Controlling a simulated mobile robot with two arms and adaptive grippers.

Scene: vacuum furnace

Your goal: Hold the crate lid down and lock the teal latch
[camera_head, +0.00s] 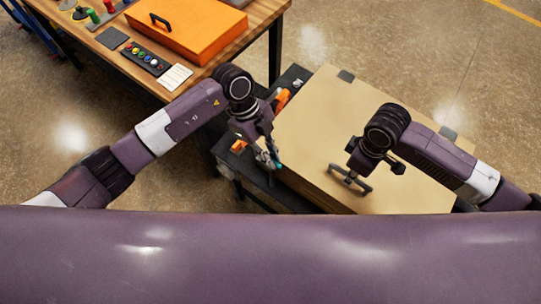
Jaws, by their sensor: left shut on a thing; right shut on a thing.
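The tan crate lid (310,115) lies flat on the crate at the right of the head view. It carries a dark bar handle (352,182) near its front and looks closed. My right gripper (362,168) comes down over this handle and is shut on it. The teal latch (279,166) shows as a small patch of colour at the crate's left edge. My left gripper (270,160) is at that edge, shut on the latch, and its fingers hide most of it. Whether the latch is locked cannot be seen.
The crate stands on a dark stand (235,165) with orange parts (238,146) at its left side. A wooden table (222,68) at upper left holds an orange case (190,28), a button panel (146,58) and a white card (175,77). Floor is open at upper right.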

